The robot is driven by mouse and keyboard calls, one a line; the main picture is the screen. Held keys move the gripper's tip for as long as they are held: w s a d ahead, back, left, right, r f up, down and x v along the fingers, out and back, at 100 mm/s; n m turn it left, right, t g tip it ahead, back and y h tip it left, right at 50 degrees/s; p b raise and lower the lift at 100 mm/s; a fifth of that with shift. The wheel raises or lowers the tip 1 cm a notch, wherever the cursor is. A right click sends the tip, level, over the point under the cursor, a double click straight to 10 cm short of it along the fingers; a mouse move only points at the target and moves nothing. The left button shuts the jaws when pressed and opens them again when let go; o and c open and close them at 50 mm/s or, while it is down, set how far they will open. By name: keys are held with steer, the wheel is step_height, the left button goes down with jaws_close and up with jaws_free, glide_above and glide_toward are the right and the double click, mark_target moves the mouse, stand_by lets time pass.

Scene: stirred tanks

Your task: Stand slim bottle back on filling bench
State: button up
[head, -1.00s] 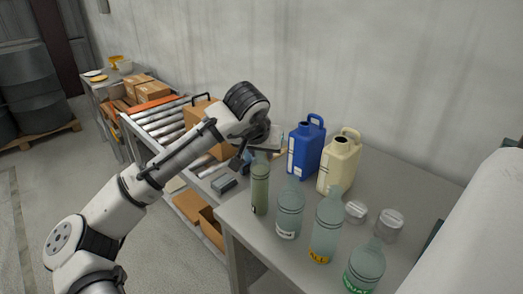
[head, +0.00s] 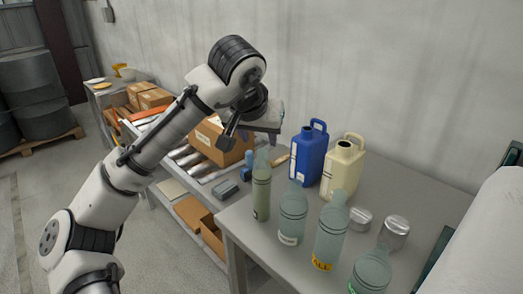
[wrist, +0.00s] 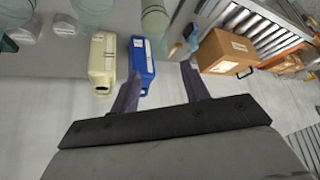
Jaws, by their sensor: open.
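The slim green bottle (head: 261,190) stands upright on the grey bench (head: 240,225), near its left end, in the head view. It is at the left of a row of wider bottles. My gripper (head: 258,137) is above the bottle's top, apart from it, open and empty. In the wrist view my gripper's two fingers (wrist: 160,78) are spread with nothing between them. Bottles show cut off at the top edge of that view, and I cannot tell for certain which is the slim one.
Wider bottles (head: 292,218) stand close to the slim bottle's right. A roller conveyor (head: 185,160) with a cardboard box (head: 215,138) lies left.

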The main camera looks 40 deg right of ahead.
steer(key=shift+v, duration=1.2)
steer(key=shift+r, duration=0.1)
